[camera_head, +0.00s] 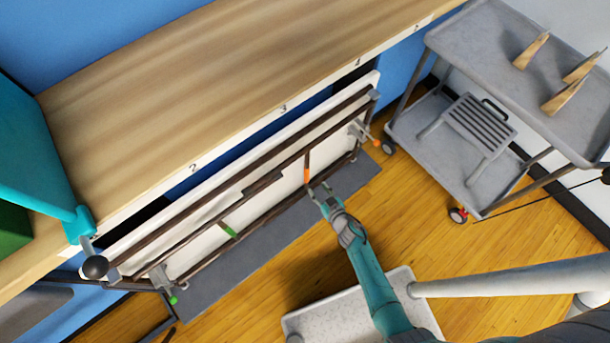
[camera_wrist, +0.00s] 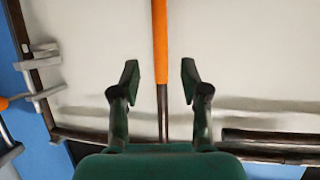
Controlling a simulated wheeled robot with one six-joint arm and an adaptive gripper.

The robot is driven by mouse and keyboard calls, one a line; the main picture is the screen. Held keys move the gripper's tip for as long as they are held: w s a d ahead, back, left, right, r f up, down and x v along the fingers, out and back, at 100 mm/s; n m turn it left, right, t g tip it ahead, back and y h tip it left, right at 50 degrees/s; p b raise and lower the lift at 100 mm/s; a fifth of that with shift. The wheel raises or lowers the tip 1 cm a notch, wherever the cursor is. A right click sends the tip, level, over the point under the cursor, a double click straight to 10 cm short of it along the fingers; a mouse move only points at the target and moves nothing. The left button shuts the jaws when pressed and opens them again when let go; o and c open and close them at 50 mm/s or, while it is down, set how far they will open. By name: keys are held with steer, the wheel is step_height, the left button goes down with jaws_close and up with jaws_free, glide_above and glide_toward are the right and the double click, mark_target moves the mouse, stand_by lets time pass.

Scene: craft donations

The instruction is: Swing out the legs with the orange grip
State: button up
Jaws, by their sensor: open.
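A folding table (camera_head: 205,210) stands on its side against the counter, its pale underside and brown folded leg frames facing me. The orange grip (camera_head: 307,168) is a sleeve on a thin bar toward the right part of the underside. It also shows in the wrist view (camera_wrist: 160,45), running upright between my fingers. My gripper (camera_head: 318,190) is open just in front of the bar, with one finger on each side in the wrist view (camera_wrist: 160,80). A green grip (camera_head: 229,230) sits on another bar to the left.
A wooden counter (camera_head: 215,85) with numbered edge marks runs behind the table. A grey cart (camera_head: 480,60) with wooden pieces stands at right. A grey mat (camera_head: 220,280) lies under the table. Wooden floor (camera_head: 395,215) is clear between table and cart.

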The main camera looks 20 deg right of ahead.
mark_target(308, 176)
steer(key=shift+x, duration=5.35)
jaws_close()
